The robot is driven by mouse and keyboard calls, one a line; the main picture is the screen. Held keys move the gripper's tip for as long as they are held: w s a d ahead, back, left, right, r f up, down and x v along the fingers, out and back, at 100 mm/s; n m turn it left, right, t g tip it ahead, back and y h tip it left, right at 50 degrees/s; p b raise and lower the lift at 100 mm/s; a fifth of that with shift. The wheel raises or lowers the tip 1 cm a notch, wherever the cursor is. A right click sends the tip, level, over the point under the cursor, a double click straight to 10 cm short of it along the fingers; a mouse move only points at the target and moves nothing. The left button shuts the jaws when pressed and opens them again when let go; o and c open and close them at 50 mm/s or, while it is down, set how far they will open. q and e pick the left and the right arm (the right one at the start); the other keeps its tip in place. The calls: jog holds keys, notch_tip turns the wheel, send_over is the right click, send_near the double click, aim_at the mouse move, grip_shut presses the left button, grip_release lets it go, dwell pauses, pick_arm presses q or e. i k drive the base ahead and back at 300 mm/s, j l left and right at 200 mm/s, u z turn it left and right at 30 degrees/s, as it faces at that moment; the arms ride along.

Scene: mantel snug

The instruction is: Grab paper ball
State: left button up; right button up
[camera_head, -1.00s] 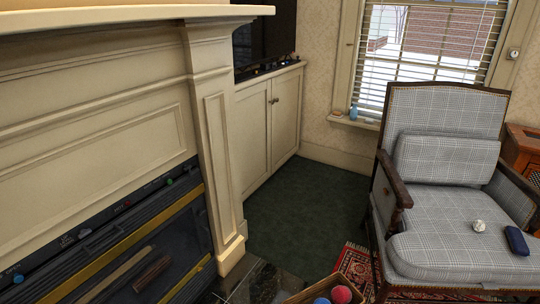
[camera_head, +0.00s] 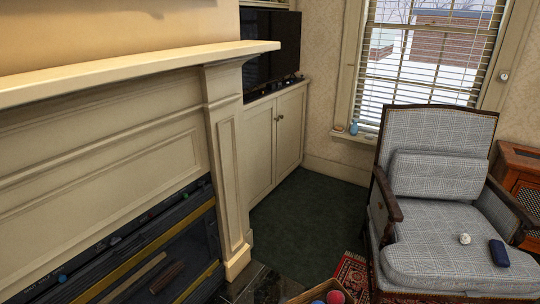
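A small crumpled white paper ball (camera_head: 464,239) lies on the grey checked seat cushion of the armchair (camera_head: 437,262). A dark blue case-like object (camera_head: 499,253) lies just to its right on the same cushion, apart from it. Neither of my grippers shows in the head view.
The armchair has dark wooden arms and stands by the window. A fireplace with a mantel shelf (camera_head: 150,68) fills the left. A basket (camera_head: 310,294) with a red and a blue ball sits at the bottom edge. Dark green carpet (camera_head: 310,215) lies open between fireplace and chair.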

aim_at(465, 238)
jog(key=z, duration=1.45)
jog(key=i+l+u, duration=0.1)
jog(key=u, duration=0.35)
jog(key=i+l+u, duration=0.1)
jog(key=l+u, duration=0.25)
jog(key=u, duration=0.15)
jog(key=l+u, duration=0.35)
jog(key=l, duration=0.5)
jog(key=l+u, duration=0.15)
jog(key=l, duration=0.75)
jog(key=i+l, duration=0.1)
jog(key=l, duration=0.2)
jog(key=i+l, duration=0.15)
jog(key=l, duration=0.15)
jog(key=i+l, duration=0.1)
jog(key=l, duration=0.2)
